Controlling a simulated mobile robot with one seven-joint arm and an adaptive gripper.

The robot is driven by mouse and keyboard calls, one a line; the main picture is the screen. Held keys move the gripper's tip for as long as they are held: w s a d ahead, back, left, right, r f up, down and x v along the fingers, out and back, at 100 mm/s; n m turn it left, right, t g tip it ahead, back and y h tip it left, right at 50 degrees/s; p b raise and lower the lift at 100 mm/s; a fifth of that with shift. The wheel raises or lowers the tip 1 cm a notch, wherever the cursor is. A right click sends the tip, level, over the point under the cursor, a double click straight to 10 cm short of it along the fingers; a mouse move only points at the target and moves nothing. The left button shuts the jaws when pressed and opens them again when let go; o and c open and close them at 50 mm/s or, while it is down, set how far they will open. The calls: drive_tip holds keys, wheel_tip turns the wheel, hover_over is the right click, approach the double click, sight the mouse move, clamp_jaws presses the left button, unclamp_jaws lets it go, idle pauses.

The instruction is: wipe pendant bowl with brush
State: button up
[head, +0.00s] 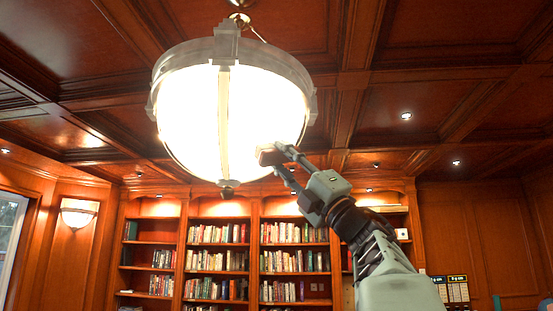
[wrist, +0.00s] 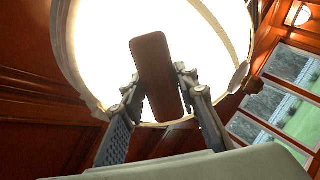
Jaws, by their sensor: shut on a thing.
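The pendant bowl (head: 190,110) is a large, brightly lit white bowl in a grey metal frame, hanging from the coffered ceiling. It also fills the upper middle of the wrist view (wrist: 100,50). My gripper (head: 279,160) is raised at the bowl's lower right side. It is shut on the brush (wrist: 155,75), a brown, oblong block held between both fingers. In the head view the brush (head: 268,156) overlaps the bowl's lower right edge. I cannot tell whether the brush touches the bowl. The brush's far face is hidden.
A metal rib (head: 224,120) runs down the bowl to a finial (head: 226,185) at its bottom. Bookshelves (head: 218,260) line the back wall, well behind. A wall lamp (head: 78,214) glows at the left. The air right of the bowl is open.

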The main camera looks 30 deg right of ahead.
sight(267, 167)
drive_tip(key=shift+s+d+r+p, duration=0.2)
drive_tip(key=shift+d+r+p, duration=0.3)
drive_tip(key=shift+d+r, duration=0.15)
drive_tip(key=shift+s+d+r+p, duration=0.15)
drive_tip(key=shift+d+r+p, duration=0.35)
drive_tip(key=shift+d, duration=0.15)
drive_tip(key=shift+f+b, duration=0.15)
drive_tip(key=shift+b, duration=0.2)
drive_tip(key=shift+w+a+f+b, duration=0.2)
drive_tip(key=shift+a+f+b, duration=0.55)
drive_tip(key=shift+b, duration=0.25)
drive_tip(key=shift+w+a+f+b, duration=0.15)
drive_tip(key=shift+a+f+b, duration=0.1)
drive_tip(key=shift+a+b, duration=0.5)
drive_tip(key=shift+w+a+f+b, duration=0.15)
drive_tip(key=shift+a+f+b, duration=0.55)
drive_tip(key=shift+b, duration=0.25)
drive_tip(key=shift+w+a+f+b, duration=0.2)
drive_tip(key=shift+a+f+b, duration=0.2)
drive_tip(key=shift+a+b, duration=0.2)
drive_tip(key=shift+w+a, duration=0.1)
drive_tip(key=shift+a, duration=0.1)
